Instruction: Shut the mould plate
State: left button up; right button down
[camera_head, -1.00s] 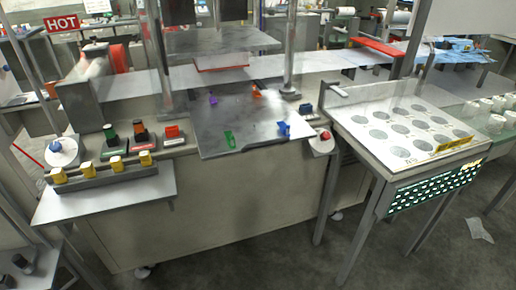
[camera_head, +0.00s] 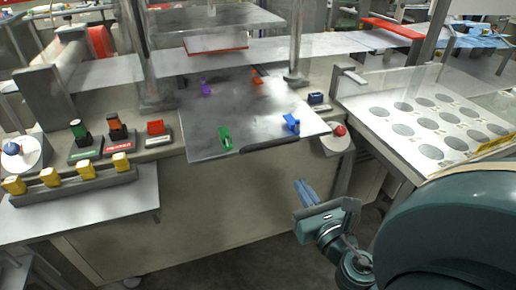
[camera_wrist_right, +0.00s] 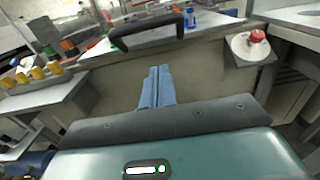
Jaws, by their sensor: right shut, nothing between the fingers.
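The mould plate (camera_head: 255,112) is a flat grey sheet in the middle of the machine, with coloured clips on it. Its front edge juts out over the machine's front. A dark bar handle (camera_head: 270,146) runs along that edge; the handle also shows in the right wrist view (camera_wrist_right: 147,32). My right gripper (camera_head: 301,184) is in front of the machine, below and to the right of the handle, apart from it. Its blue fingers (camera_wrist_right: 157,72) are together and empty, pointing toward the machine. My left gripper is not in view.
An upper plate (camera_head: 215,17) hangs above between metal posts (camera_head: 296,45). A red button (camera_head: 340,130) sits right of the plate. A white table with round discs (camera_head: 420,115) stands at the right. A shelf with yellow knobs (camera_head: 68,176) is at the left.

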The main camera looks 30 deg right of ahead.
pick_arm(q)
jog(key=p, duration=0.1)
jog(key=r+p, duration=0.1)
jog(key=p, duration=0.1)
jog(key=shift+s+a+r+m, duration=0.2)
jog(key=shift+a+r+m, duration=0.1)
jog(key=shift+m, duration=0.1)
pick_arm(e)
jog(key=x, duration=1.3)
jog(key=shift+w, duration=0.35)
jog(key=shift+r, duration=0.1)
